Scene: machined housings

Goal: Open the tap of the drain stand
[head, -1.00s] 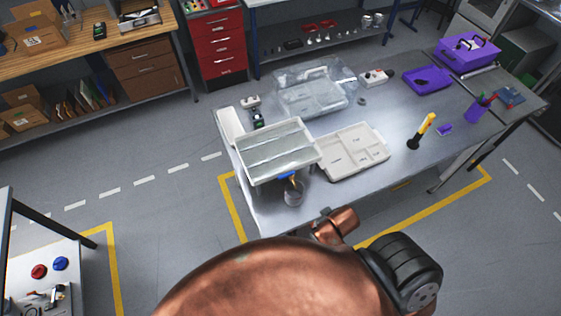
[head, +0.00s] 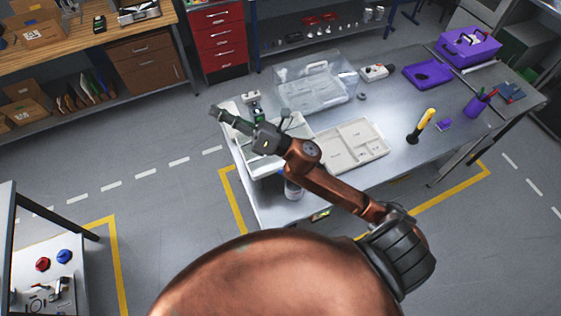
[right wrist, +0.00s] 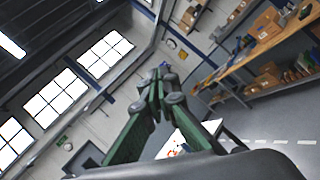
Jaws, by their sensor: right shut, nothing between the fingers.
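The drain stand's pale tray (head: 262,168) sits at the left end of the grey table, partly covered by my right arm in the head view. Its tap is hidden behind the arm. A small grey cup (head: 293,192) stands at the front edge below the tray, its top partly covered. My right gripper (head: 216,111) is raised above the tray's far left corner, pointing left, shut and empty. My left gripper is not in view.
A beige divided tray (head: 352,146) lies right of the stand. A clear bin (head: 315,85) stands behind it. A yellow-handled tool (head: 424,122), a purple tray (head: 427,75) and a purple cup (head: 476,106) are farther right.

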